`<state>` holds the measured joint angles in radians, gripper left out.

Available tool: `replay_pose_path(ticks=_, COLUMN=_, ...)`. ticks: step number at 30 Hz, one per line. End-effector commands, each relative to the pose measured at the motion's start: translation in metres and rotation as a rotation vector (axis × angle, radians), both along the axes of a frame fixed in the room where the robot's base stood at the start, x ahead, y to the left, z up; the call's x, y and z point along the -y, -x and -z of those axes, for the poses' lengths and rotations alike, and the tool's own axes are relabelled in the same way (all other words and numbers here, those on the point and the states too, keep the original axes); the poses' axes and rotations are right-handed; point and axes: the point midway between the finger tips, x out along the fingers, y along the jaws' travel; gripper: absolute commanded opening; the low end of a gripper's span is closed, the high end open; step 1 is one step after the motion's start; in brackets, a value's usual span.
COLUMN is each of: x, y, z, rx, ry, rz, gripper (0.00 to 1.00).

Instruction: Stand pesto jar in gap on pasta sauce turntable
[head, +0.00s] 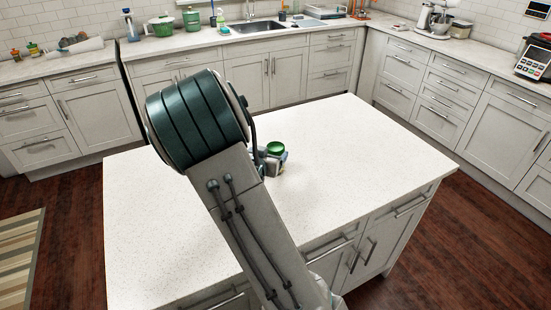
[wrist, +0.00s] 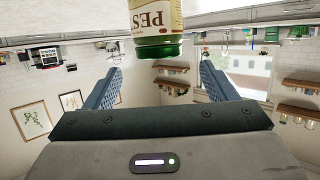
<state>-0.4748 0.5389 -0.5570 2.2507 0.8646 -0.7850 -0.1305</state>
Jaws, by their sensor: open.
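The pesto jar (wrist: 156,22) is at the top middle of the wrist view, with a pale label reading "PES" and a green lid; the frame's top edge cuts it off. In the head view a green lid (head: 276,147), apparently the jar's, shows on the island just right of my arm. My gripper (wrist: 158,80) is open and empty. Its two blue-grey fingers are spread either side of the jar's line, with the jar beyond them. In the head view my arm hides most of the gripper. I cannot make out a turntable or its gap in either view.
The white island top (head: 350,150) is clear around the jar. Behind it run wall counters with a sink (head: 258,26), a green pot (head: 162,27) and a stand mixer (head: 437,18). Dark wood floor lies between island and cabinets.

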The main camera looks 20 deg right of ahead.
Motion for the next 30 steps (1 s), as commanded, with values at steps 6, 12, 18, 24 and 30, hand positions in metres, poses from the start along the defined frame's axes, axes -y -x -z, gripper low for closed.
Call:
replay_pose_path(ticks=6, x=0.012, y=-0.011, z=0.006, rx=-0.002, ry=0.0, rz=0.002, gripper=0.79)
replay_pose_path(ticks=12, x=0.029, y=-0.028, z=0.014, rx=-0.001, ry=0.001, rz=0.0, gripper=0.79)
replay_pose_path(ticks=18, x=0.035, y=-0.036, z=0.019, rx=0.0, ry=-0.001, rz=-0.002, gripper=0.79)
replay_pose_path(ticks=24, x=0.035, y=-0.036, z=0.019, rx=0.0, ry=-0.002, rz=-0.002, gripper=0.76)
replay_pose_path(ticks=30, x=0.035, y=-0.036, z=0.019, rx=0.0, ry=-0.002, rz=-0.002, gripper=0.2)
